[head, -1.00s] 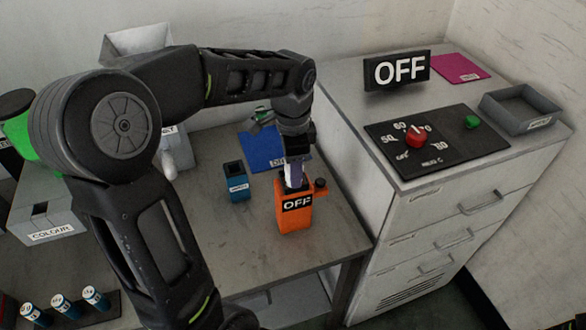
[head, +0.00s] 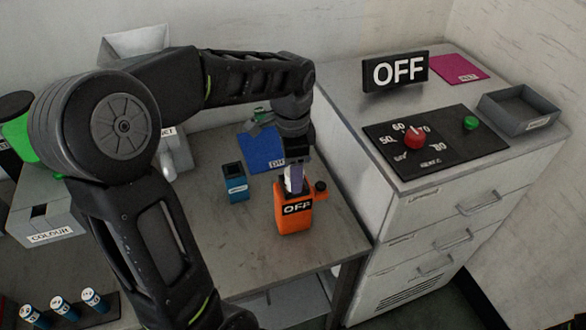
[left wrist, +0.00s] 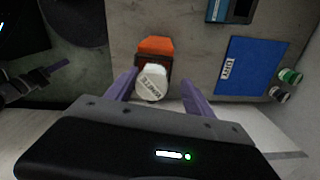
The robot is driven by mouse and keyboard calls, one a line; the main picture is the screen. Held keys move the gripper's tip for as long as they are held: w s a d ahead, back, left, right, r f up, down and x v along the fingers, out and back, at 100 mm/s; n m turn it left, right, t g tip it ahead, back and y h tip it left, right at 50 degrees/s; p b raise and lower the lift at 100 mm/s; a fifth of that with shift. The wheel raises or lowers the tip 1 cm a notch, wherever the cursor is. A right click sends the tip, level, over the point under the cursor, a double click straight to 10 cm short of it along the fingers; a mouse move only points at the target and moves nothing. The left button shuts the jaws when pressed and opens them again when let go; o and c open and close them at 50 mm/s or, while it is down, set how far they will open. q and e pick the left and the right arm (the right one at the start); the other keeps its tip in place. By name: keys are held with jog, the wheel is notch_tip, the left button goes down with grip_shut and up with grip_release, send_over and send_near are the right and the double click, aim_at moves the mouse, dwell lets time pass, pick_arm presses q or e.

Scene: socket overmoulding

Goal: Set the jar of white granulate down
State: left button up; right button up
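A jar with a white lid (left wrist: 152,83), its lettering partly readable, stands at the dark opening of an orange unit (left wrist: 156,46) in the left wrist view. In the head view the orange unit (head: 293,219) carries a small OFF display, and the jar is mostly hidden by my gripper. My left gripper (left wrist: 158,77) points down over the unit with its purple fingers on either side of the jar. The fingers look spread, with a gap visible at the right finger. It also shows in the head view (head: 294,180). My right gripper is not in view.
A blue open holder (head: 235,183) stands left of the orange unit, and a blue mat (head: 261,150) lies behind. A grey cabinet with a dial panel (head: 400,157), an OFF sign (head: 395,72) and a grey tray (head: 519,112) is at right. Bare table lies in front.

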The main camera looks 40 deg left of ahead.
pick_arm(q)
jog(key=shift+s+f, duration=0.3)
jog(key=shift+f, duration=0.15)
jog(key=r, duration=0.8)
jog(key=shift+w+r, duration=0.25)
jog(key=shift+r, duration=0.15)
notch_tip(320, 180, up, 2)
jog(key=shift+a+r+p, duration=0.1)
jog(key=shift+p, duration=0.5)
jog(key=shift+r+p, duration=0.4)
jog(key=shift+r, duration=0.2)
